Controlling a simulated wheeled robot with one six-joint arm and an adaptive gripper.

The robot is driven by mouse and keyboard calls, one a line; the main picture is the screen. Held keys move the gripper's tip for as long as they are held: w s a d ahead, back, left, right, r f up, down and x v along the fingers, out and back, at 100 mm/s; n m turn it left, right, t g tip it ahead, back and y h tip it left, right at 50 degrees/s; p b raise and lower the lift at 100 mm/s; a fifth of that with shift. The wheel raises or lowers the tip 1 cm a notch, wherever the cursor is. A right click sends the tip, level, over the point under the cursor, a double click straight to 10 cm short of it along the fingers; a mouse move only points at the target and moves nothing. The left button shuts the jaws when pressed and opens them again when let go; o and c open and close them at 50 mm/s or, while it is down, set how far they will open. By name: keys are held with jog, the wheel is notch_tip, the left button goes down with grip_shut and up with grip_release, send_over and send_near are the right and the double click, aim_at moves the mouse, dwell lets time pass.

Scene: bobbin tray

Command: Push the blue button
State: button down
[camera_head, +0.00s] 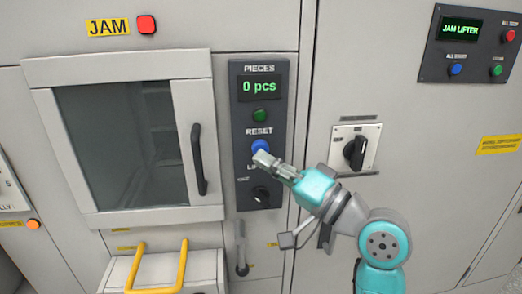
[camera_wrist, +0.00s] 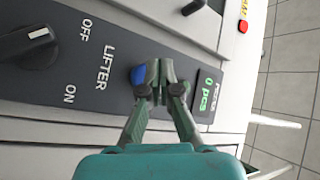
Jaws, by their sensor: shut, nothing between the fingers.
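The blue button (camera_head: 260,146) sits under the word RESET on the dark PIECES panel (camera_head: 241,180), with a green button (camera_head: 260,115) above it. My gripper (camera_head: 263,158) is shut and empty, its fingertips at the lower edge of the blue button in the head view. In the wrist view the blue button (camera_wrist: 138,75) shows just left of my fingertips (camera_wrist: 157,72), partly hidden behind them. I cannot tell whether the fingertips touch it. A second blue button (camera_head: 455,69) is on the JAM LIFTER panel at the upper right.
A black LIFTER knob (camera_head: 260,194) is below the blue button; it also shows in the wrist view (camera_wrist: 28,48). A windowed door with a black handle (camera_head: 198,160) is to the left. A rotary switch (camera_head: 355,150) is to the right. A yellow handle (camera_head: 155,290) stands low.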

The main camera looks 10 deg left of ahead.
jog(key=shift+w, duration=0.1)
dwell(0.5)
jog(key=shift+w+a, duration=0.15)
jog(key=shift+w, duration=0.15)
jog(key=shift+w+a, duration=0.1)
jog(key=shift+w, duration=0.4)
dwell(0.9)
jog(key=shift+s, duration=0.1)
jog(key=shift+s+d, duration=0.25)
jog(key=shift+s, duration=0.55)
jog(key=shift+s, duration=0.1)
jog(key=shift+s+d, duration=0.25)
jog(key=shift+s, duration=0.5)
jog(key=shift+s+d, duration=0.2)
jog(key=shift+s, duration=0.6)
jog(key=shift+s+d, duration=0.25)
jog(key=shift+s, duration=0.5)
